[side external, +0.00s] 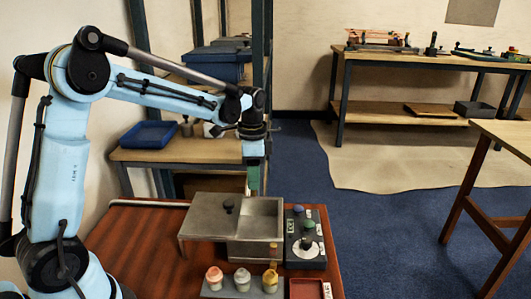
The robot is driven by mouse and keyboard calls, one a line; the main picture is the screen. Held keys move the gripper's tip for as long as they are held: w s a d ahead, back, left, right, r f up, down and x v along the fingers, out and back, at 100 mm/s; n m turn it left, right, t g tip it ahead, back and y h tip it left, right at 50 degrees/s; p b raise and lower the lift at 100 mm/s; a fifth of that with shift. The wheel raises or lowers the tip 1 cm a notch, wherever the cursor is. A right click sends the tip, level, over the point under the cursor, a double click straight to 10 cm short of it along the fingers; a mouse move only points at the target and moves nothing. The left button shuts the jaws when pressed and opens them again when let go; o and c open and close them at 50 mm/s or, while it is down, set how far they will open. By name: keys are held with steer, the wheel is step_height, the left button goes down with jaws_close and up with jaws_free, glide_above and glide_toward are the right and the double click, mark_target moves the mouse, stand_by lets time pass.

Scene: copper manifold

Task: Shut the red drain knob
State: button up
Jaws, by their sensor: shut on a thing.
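My gripper (254,180) points straight down at the back edge of a grey metal basin (262,208). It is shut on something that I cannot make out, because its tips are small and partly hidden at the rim. A flat grey lid with a black knob (229,205) covers the left part of the basin; the right part is open. A red-topped knob (213,277) stands at the left of a grey strip in front, beside a white one (242,279) and a yellow one (270,280). I cannot tell whether the red one is the drain knob.
A dark control box (306,255) with a green knob and a white dial stands right of the basin. A red tray (305,289) lies at the front edge. The red-brown bench (150,235) is clear at left. Shelves and other tables stand behind.

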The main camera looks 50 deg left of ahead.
steer(key=n, duration=0.8)
steer(key=shift+n, duration=0.4)
steer(key=n, duration=0.4)
steer(key=shift+n, duration=2.1)
steer(key=o, duration=1.1)
steer(key=shift+c, duration=0.2)
steer(key=shift+r, duration=0.15)
step_height(320, 180, up, 12)
